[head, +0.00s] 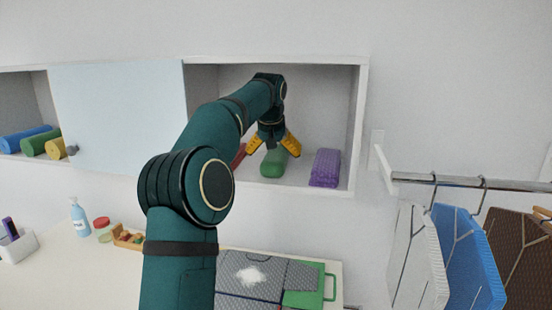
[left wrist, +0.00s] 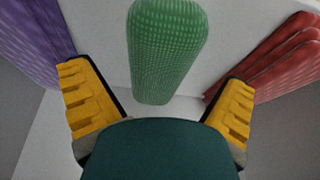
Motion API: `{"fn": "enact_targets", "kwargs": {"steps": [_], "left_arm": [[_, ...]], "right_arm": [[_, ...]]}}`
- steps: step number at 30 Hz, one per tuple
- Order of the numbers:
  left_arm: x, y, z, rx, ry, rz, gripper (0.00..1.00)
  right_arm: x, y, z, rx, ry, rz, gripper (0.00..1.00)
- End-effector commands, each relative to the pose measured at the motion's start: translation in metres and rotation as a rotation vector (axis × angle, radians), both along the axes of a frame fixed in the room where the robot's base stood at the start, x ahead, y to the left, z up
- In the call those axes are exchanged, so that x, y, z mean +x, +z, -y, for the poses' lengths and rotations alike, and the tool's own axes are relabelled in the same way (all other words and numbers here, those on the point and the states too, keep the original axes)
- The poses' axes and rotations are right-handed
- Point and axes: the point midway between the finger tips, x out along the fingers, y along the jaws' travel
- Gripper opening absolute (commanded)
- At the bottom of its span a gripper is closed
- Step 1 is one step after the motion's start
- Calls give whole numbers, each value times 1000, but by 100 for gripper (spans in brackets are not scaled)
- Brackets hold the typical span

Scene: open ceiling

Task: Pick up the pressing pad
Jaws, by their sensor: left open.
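My left gripper (head: 273,149) is open inside the wall cabinet, its yellow fingers above and around the near end of a green textured roll-like pad (head: 273,166). In the left wrist view the green pad (left wrist: 167,50) lies between the open fingers (left wrist: 155,76), with visible gaps on both sides. A purple textured pad (head: 325,168) lies to its right in the head view, and a red ridged one (head: 239,156) is partly hidden at its left. I cannot tell by look alone which is the pressing pad. My right gripper is not in view.
The cabinet (head: 359,120) has side walls and a shelf close around the gripper. A pale sliding panel (head: 115,120) covers its middle; blue, green and yellow rolls sit at far left. Below is a counter with a green-grey mat (head: 305,285). A rail with hanging boards (head: 465,255) stands right.

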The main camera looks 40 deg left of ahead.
Motion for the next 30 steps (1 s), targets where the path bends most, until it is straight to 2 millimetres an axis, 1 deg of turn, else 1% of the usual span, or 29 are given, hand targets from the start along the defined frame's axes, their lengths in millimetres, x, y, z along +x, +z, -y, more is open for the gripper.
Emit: {"fn": "enact_targets", "kwargs": {"steps": [3,7,10,13,16,22,23,24,26,27,28,29,30], "left_arm": [[13,2,-8,0,2,-2,100],[27,2,-17,1,2,-2,100],[31,-15,-20,0,1,-4,100],[34,-24,-22,0,0,-2,100],[36,-28,-22,1,0,0,100],[36,-28,-22,1,0,0,100],[36,-28,-22,1,0,0,96],[36,-28,-22,1,0,0,82],[36,-28,-22,1,0,0,61],[36,-28,-22,1,0,0,47],[36,-28,-22,1,0,0,37],[36,-28,-22,1,0,0,32],[36,-28,-22,1,0,0,30]], "right_arm": [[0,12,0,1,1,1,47],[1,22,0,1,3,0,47],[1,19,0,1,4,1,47],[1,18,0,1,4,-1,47],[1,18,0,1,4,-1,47],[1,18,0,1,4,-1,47],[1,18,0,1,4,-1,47],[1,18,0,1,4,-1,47],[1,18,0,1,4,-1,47],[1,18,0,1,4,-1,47],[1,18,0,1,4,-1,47],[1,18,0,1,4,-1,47],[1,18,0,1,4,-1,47]]}}
